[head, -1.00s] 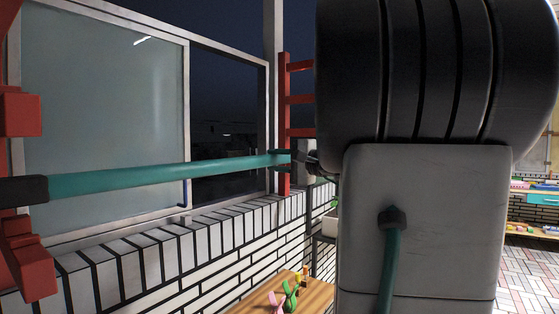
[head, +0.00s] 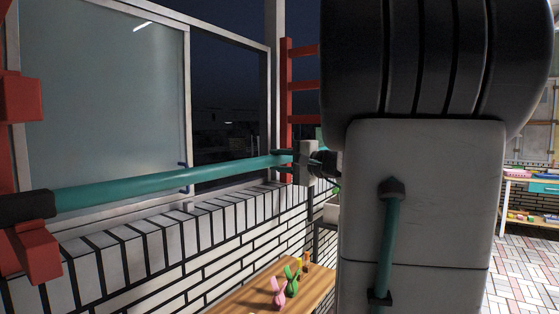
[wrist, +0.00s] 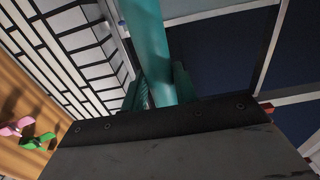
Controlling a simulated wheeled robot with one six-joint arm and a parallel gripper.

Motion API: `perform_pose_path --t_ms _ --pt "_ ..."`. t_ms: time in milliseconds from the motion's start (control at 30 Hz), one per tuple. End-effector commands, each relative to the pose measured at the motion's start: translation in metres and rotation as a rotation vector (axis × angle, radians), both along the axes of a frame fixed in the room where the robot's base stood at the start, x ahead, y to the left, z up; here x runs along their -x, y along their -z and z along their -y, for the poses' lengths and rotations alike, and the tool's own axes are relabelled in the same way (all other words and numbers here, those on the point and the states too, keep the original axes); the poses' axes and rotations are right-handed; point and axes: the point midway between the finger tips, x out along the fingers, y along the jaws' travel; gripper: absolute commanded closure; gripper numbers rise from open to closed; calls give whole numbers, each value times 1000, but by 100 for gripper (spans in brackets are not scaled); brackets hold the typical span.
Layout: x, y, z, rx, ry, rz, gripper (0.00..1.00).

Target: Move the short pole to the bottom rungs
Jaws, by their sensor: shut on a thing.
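A teal pole (head: 170,180) with a black left end (head: 27,206) runs across the head view in front of the window, its left end lower in the picture than its right. My gripper (head: 298,160) is shut on the pole near its right end. The pole also shows between the teal fingers in the wrist view (wrist: 150,45). The black end is just above a lower red rung (head: 35,252) and below an upper one (head: 20,97); I cannot tell if it touches. A right red rack (head: 286,95) with several rungs stands behind my gripper, its lower part hidden.
A window (head: 105,110) and a white brick wall (head: 180,255) lie behind the pole. A wooden bench (head: 245,300) with pink and green bunny-like figures (head: 285,287) is below. Shelves (head: 530,190) stand far right. My own arm blocks the right middle of the head view.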

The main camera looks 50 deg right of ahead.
Motion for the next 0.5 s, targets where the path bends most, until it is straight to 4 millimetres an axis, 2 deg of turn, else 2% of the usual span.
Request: perform_pose_path --t_ms 367,400,467,500 --pt "0 -1 0 1 0 1 100" --pt "0 -1 0 1 0 1 66" --pt "0 -1 0 1 0 1 49" --pt "0 -1 0 1 0 1 46"
